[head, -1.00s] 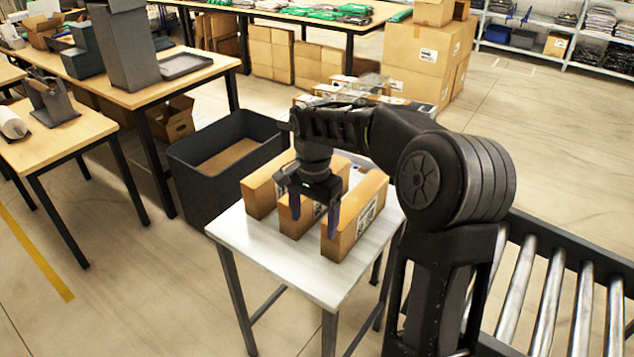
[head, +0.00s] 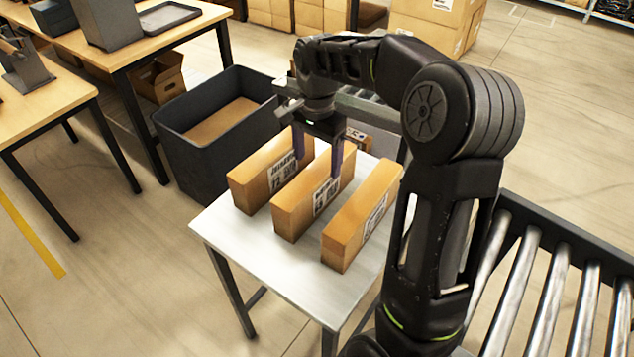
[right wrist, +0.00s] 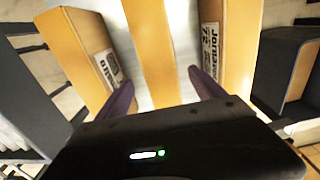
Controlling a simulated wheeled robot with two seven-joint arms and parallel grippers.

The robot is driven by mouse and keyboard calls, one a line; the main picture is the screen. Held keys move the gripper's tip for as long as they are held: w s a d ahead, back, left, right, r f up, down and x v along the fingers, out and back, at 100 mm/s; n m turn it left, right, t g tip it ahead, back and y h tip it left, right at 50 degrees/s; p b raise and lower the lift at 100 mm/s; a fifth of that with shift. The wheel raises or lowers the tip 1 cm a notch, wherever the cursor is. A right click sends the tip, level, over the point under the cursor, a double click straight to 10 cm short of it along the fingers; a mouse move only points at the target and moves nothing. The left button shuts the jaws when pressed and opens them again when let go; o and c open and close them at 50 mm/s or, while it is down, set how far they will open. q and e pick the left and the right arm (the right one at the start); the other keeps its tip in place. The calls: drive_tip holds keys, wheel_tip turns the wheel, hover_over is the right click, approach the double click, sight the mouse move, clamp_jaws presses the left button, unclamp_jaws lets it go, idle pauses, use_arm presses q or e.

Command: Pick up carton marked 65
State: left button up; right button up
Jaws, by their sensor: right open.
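Three long brown cartons stand side by side on a small white table (head: 230,235): a left carton (head: 244,187), a middle carton (head: 290,214) and a right carton (head: 345,235). Each has a white label on its side. The left carton's label seems to read 72; I cannot make out 65 on any label. My right gripper (head: 318,165) is open and empty, pointing down over the far part of the middle carton. In the right wrist view the middle carton (right wrist: 150,45) lies between its two spread fingers (right wrist: 163,92). My left gripper is out of view.
A dark grey open bin (head: 185,165) stands on the floor behind the table to the left. A roller conveyor (head: 560,275) runs at the right. Wooden worktables (head: 35,115) stand at the left. Stacked cartons (head: 435,25) are at the back.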

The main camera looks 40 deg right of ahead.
sight(317, 181)
drive_tip(key=shift+f, duration=1.3)
drive_tip(key=shift+f, duration=0.1)
wheel_tip(317, 181, down, 5)
drive_tip(key=shift+p, duration=0.7)
drive_tip(key=shift+c, duration=0.5)
drive_tip(key=shift+w, duration=0.1)
clamp_jaws()
